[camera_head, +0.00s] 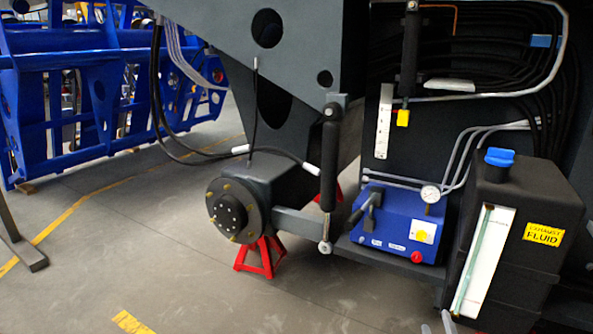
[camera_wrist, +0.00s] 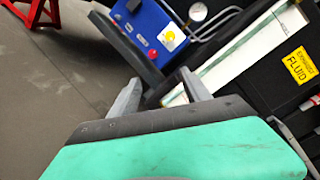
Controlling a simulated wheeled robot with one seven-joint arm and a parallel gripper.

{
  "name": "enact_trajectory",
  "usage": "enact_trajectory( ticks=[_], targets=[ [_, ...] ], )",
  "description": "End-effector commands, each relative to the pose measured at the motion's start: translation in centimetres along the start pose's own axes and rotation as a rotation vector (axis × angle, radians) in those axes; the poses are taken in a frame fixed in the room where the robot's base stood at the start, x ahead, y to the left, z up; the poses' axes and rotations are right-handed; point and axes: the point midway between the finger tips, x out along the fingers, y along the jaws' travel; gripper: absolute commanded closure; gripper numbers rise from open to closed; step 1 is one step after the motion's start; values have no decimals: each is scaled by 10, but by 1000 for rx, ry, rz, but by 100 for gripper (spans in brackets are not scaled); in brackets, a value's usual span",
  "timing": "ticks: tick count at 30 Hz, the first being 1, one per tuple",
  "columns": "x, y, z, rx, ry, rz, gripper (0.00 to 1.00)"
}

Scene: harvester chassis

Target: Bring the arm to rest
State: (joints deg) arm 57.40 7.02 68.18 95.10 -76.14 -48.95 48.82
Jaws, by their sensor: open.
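My gripper (camera_wrist: 159,77) is in the wrist view, with its two grey fingers spread apart and nothing between them. Behind the fingers are the blue pump box (camera_wrist: 150,35) and the black exhaust fluid tank (camera_wrist: 265,85). I cannot tell the exact distance, but no contact is visible. In the head view only small pale tips, likely my gripper (camera_head: 437,325), show at the bottom edge, just left of the tank's foot. The rest of my arm is out of that view.
The blue pump box (camera_head: 400,222) with its gauge (camera_head: 430,194) sits on a chassis ledge. The exhaust fluid tank (camera_head: 525,260) with a blue cap stands right of it. A red jack stand (camera_head: 260,258) is under the hub.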

Motion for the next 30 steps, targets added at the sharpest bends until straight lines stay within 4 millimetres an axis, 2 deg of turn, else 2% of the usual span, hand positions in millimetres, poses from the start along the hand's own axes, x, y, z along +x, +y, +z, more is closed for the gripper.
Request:
enact_trajectory(
  ticks=[1,5,8,11,12,14,15,17,18,21,24,27,30],
  targets=[
    [5,-9,23,-50,-38,31,44],
    [14,-12,76,-208,-147,134,44],
    [16,-15,129,-378,-259,237,44],
    [8,-24,200,-632,-417,375,44],
    [-1,-31,235,-771,-497,445,44],
    [-24,-44,282,-1001,-622,559,44],
    [-43,-55,307,-1149,-696,632,44],
    [-73,-77,335,-1357,-790,736,44],
    [-94,-97,349,-1486,-843,804,44],
    [-150,-154,375,-1748,-940,959,44],
    [-195,-199,384,-1897,-997,1076,44],
    [-225,-224,386,-1961,-1031,1150,44],
    [-238,-230,385,-1980,-1044,1183,44]
  ],
)
